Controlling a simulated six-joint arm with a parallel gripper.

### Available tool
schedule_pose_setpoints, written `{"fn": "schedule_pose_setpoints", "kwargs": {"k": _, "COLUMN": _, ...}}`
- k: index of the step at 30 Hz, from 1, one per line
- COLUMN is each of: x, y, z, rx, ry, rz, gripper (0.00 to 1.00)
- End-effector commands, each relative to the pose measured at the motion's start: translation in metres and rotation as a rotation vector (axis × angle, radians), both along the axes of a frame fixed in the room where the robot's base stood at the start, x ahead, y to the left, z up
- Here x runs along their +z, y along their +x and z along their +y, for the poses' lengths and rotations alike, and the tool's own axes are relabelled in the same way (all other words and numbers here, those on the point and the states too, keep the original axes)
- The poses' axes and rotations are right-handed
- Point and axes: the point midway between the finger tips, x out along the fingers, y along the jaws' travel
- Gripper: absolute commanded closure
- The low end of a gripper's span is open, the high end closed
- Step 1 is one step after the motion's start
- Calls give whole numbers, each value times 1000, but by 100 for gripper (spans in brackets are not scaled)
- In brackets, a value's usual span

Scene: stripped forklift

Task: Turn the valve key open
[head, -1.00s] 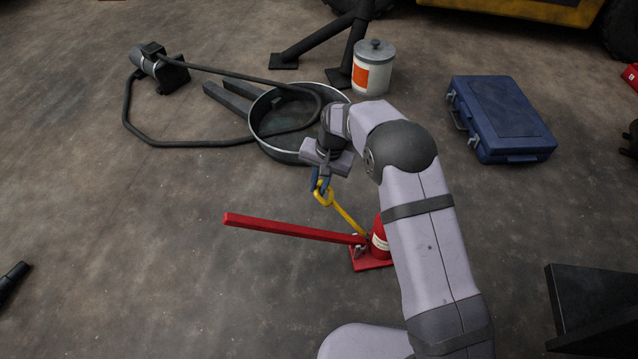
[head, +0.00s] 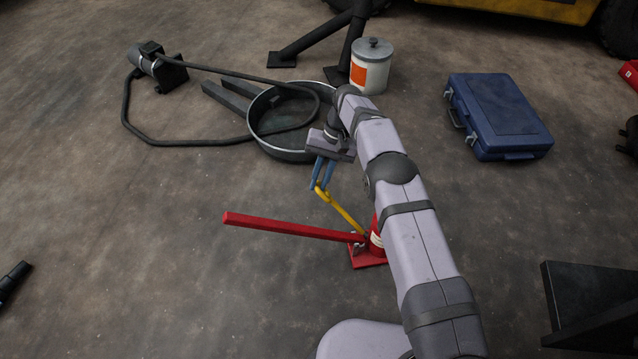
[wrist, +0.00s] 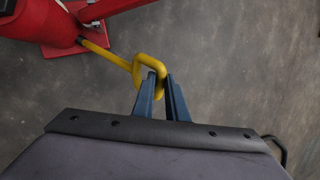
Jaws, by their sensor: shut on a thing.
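The yellow valve key (head: 344,213) runs from the base of the red bottle jack (head: 375,243) up and left to a looped handle. My gripper (head: 321,187) is shut on the loop at its free end. In the wrist view the yellow loop (wrist: 137,66) passes between the blue fingertips of my gripper (wrist: 160,78), and the key's shaft reaches back to the red jack (wrist: 45,20) at top left. The jack's long red handle (head: 290,228) extends left, apart from my gripper. The jack's body is partly hidden behind my arm in the head view.
A black drain pan (head: 262,138) stands just behind my gripper, with a hose (head: 150,143) running over it to a pump.

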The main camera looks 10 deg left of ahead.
Motion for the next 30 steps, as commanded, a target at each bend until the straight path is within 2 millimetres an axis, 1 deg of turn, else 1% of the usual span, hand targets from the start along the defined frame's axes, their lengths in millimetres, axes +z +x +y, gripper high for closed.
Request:
{"fn": "schedule_pose_setpoints", "kwargs": {"k": 1, "x": -1, "y": 2, "z": 2, "rx": 5, "ry": 8, "rz": -5, "gripper": 100}}
{"fn": "schedule_pose_setpoints", "kwargs": {"k": 13, "x": 1, "y": 1, "z": 1, "rx": 14, "ry": 9, "rz": 4, "gripper": 100}}
{"fn": "schedule_pose_setpoints", "kwargs": {"k": 14, "x": 1, "y": 1, "z": 1, "rx": 14, "ry": 9, "rz": 4, "gripper": 83}}
{"fn": "schedule_pose_setpoints", "kwargs": {"k": 15, "x": 1, "y": 1, "z": 1, "rx": 14, "ry": 9, "rz": 5, "gripper": 73}}
{"fn": "schedule_pose_setpoints", "kwargs": {"k": 16, "x": 1, "y": 1, "z": 1, "rx": 14, "ry": 9, "rz": 5, "gripper": 69}}
{"fn": "schedule_pose_setpoints", "kwargs": {"k": 25, "x": 2, "y": 0, "z": 0, "rx": 14, "ry": 6, "rz": 8, "gripper": 69}}
{"fn": "schedule_pose_setpoints", "kwargs": {"k": 30, "x": 9, "y": 0, "z": 0, "rx": 14, "ry": 6, "rz": 8, "gripper": 69}}
